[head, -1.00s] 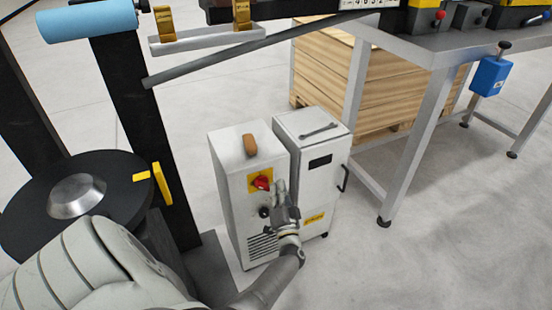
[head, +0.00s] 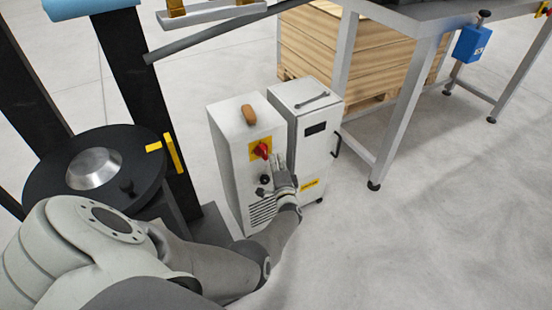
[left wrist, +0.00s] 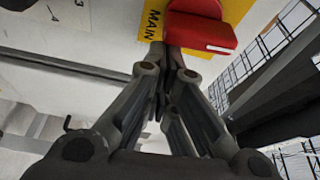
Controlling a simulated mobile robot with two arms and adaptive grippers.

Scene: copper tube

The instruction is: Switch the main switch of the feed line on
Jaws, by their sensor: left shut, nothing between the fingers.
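The red main switch (head: 262,150) sits on a yellow plate (head: 253,156) on the front of a white cabinet (head: 226,135). In the left wrist view the red handle (left wrist: 203,32) is close and large, with a white mark on its right end. The yellow plate (left wrist: 153,22) there reads MAIN. My left gripper (head: 279,160) is just right of the switch, fingers pointing up. It is shut and empty. In the left wrist view its fingertips (left wrist: 166,60) are at the handle's lower left edge; I cannot tell whether they touch. My right gripper is out of view.
A second white cabinet (head: 311,130) with a wrench (head: 312,100) on top stands against the first, on its right. A black round reel (head: 45,185) and post stand left. A steel table (head: 400,95) and wooden crate (head: 312,50) are behind. Floor at right is clear.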

